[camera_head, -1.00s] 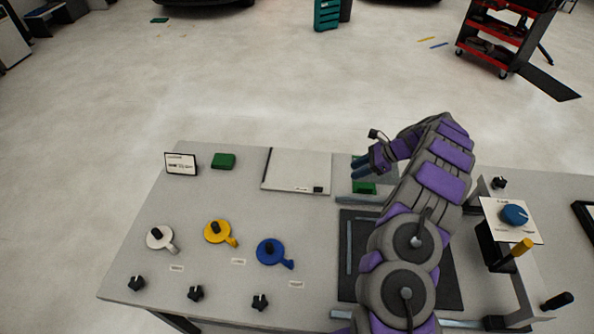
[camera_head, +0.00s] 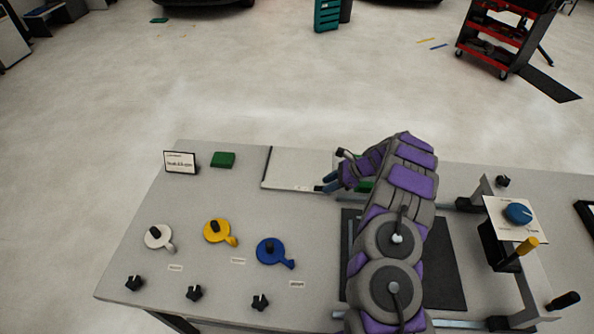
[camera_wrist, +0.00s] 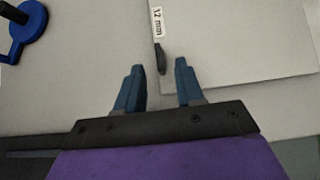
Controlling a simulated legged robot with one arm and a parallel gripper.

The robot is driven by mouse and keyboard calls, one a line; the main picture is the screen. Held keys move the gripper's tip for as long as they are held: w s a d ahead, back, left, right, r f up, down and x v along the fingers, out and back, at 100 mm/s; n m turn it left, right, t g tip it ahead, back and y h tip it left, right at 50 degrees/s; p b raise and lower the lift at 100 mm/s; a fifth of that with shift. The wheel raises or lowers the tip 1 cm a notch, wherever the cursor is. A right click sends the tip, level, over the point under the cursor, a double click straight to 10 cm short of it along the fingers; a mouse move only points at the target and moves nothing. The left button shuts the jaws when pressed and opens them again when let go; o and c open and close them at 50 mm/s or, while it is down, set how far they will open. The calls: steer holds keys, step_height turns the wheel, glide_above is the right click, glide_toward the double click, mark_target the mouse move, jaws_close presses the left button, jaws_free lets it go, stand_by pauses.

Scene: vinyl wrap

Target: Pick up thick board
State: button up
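The board (camera_head: 297,167) is a flat pale-grey rectangle lying on the table, at the back middle in the head view. In the wrist view the board (camera_wrist: 235,45) fills the upper right, with a "12 mm" label and a small dark grip at its left edge. My gripper (camera_wrist: 157,85) is open, its two blue fingers apart and empty. The dark grip lies ahead of the gap between the fingertips. In the head view my gripper (camera_head: 326,185) is at the board's front right corner and hides that grip.
Blue (camera_head: 270,251), yellow (camera_head: 219,231) and white (camera_head: 158,237) round handled pieces sit on the table's left half. A green block (camera_head: 222,159) and a sign card (camera_head: 180,162) stand behind. A dark mat (camera_head: 452,262) lies under my arm. A panel with a blue knob (camera_head: 518,213) is at right.

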steer(key=shift+w+a+f, duration=0.1)
steer(key=shift+a+f, duration=0.15)
steer(key=shift+f, duration=0.3)
steer(key=shift+w+a+f, duration=0.1)
steer(key=shift+a+f, duration=0.15)
steer(key=shift+f, duration=0.25)
steer(key=shift+a, duration=0.3)
steer(key=c, duration=0.5)
jaws_close()
steer(key=shift+d, duration=0.15)
